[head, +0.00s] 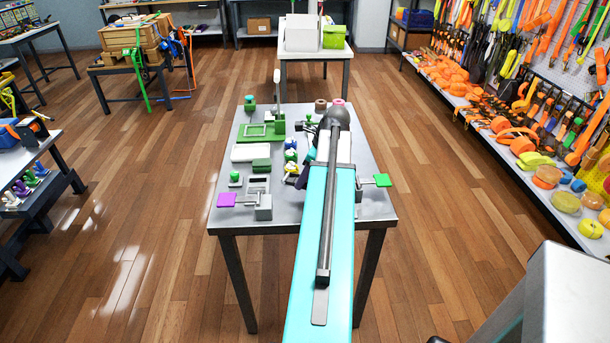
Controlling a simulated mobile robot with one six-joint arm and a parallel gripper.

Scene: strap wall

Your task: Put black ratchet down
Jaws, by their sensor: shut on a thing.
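My arm, cyan with a dark wrist, reaches over the metal table (380,207) from the front. The wrist and arm hide my gripper, so its jaws do not show. Small dark metal parts (309,123) show just left of the wrist. I cannot tell whether they are the black ratchet, part of my gripper or something standing on the table. No black ratchet can be made out for certain.
The table holds a green fixture (256,131), a white tray (250,152), a dark green block (261,165), a purple plate (227,200) and a green plate (382,180). A strap rack (520,135) stands right.

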